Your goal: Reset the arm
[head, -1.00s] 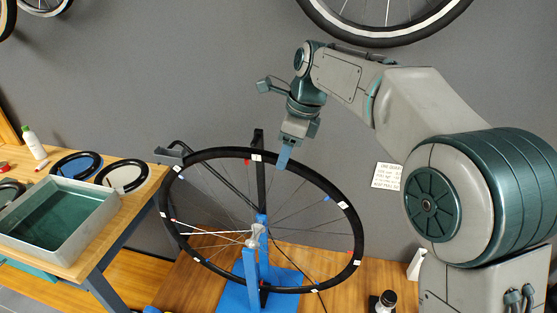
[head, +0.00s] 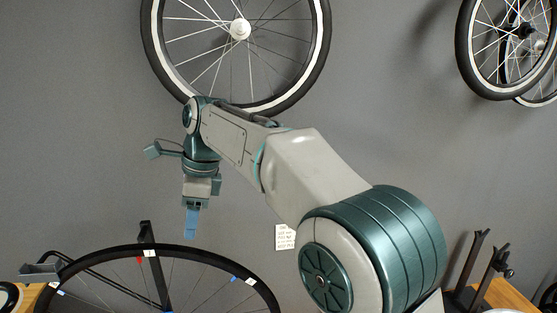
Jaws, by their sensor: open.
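My gripper (head: 191,224) hangs at the end of my bent arm, pointing down with its blue fingers. Nothing shows between the fingers. It is in front of the grey wall, above the rim of the wheel (head: 200,254) in the truing stand (head: 147,233) in the picture. A clear gap shows between the fingertips and the rim. Only the upper part of that wheel is in view, and its hub is out of frame.
A wheel with a white-lined tyre (head: 322,60) hangs on the wall behind my arm. More wheels (head: 463,50) hang at the upper right. A dark forked stand (head: 468,265) is at the lower right.

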